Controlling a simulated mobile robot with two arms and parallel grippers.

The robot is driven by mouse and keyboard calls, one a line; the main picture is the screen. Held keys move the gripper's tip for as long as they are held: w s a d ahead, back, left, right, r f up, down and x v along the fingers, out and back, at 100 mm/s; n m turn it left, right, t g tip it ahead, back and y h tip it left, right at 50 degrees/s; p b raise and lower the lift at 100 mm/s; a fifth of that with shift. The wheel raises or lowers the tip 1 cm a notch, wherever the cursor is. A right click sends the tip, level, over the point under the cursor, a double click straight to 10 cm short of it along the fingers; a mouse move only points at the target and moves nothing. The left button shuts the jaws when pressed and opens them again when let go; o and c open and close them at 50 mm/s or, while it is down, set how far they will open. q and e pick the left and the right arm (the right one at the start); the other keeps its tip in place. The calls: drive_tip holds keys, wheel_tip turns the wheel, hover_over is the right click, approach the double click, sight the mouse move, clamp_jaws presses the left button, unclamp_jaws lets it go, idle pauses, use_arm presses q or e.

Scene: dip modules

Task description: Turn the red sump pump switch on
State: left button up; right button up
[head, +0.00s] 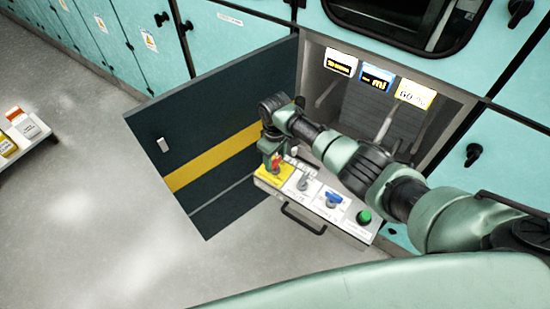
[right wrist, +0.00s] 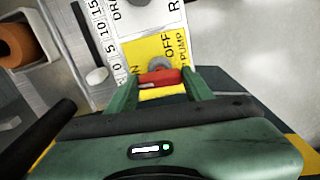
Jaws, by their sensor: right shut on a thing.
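The red sump pump switch (head: 275,162) sits on a yellow plate (head: 262,177) at the left end of the control panel (head: 312,207). My right gripper (head: 272,152) reaches down onto it from above. In the right wrist view the red switch handle (right wrist: 160,77) lies between the two green fingers of my right gripper (right wrist: 161,88), which is shut on it. "OFF" and "PUMP" are readable on the yellow plate (right wrist: 140,50), and a letter of another label shows at its left. I cannot tell the switch's exact setting. My left gripper is not in view.
Along the panel are a grey knob (head: 303,184), a blue switch (head: 333,198) and a green button (head: 364,216). A dark door with a yellow stripe (head: 215,160) stands open at left. Small displays (head: 377,77) hang in the open bay. Floor at left is mostly clear.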

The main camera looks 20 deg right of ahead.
sight(275, 161)
drive_tip(key=shift+n, duration=0.6)
drive_tip(key=o, duration=1.4)
wheel_tip(275, 161, up, 8)
drive_tip(key=shift+f, duration=0.1)
